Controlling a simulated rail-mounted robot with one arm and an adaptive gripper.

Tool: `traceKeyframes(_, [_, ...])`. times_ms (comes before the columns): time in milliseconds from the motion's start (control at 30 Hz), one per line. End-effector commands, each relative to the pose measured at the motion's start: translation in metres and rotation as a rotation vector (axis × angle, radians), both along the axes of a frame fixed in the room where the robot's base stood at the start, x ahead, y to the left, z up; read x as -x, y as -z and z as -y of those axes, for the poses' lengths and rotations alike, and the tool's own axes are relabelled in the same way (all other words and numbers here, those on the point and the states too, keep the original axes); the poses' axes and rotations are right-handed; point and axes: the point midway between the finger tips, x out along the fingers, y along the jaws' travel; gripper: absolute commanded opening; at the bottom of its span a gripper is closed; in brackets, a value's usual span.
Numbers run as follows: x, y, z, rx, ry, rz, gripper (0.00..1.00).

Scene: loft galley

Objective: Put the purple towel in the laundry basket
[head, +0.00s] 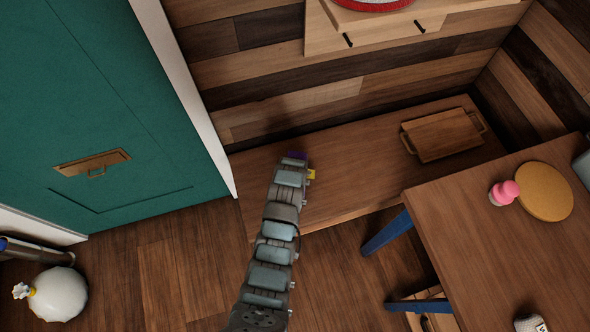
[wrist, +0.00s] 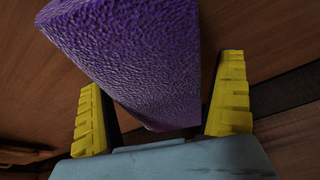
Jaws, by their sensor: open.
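The purple towel (wrist: 135,50) is a thick, textured block that fills the upper middle of the wrist view. Only a small purple patch of it (head: 312,156) shows in the head view, on the wooden bench by the wall, with my arm hiding the rest. My gripper (wrist: 165,100) is open, its yellow fingers on either side of the towel's near end. A gap shows beside the right finger; I cannot tell whether the left finger touches. In the head view my gripper (head: 303,168) is mostly hidden behind my arm. I see no laundry basket that I can make out.
A wooden tray (head: 443,136) lies on the bench (head: 350,180) to the right. A table (head: 490,240) at right holds a round board (head: 543,191) and a pink item (head: 504,193). A white rounded object (head: 58,294) stands on the floor at lower left. A green door (head: 100,110) is at left.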

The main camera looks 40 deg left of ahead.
Motion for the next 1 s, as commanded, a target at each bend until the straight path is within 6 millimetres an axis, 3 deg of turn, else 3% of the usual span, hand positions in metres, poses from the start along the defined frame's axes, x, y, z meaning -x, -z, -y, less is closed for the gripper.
traceKeyframes(367, [-0.0052,0.009,-0.0037,-0.003,0.001,0.004,1.0])
traceKeyframes(467, [-0.0052,0.0091,-0.0037,-0.003,0.001,0.004,0.77])
traceKeyframes(633, [-0.0051,0.0092,-0.0036,-0.002,0.001,0.003,0.28])
traceKeyframes(1000, [-0.005,0.0047,-0.0036,-0.003,0.001,0.003,0.27])
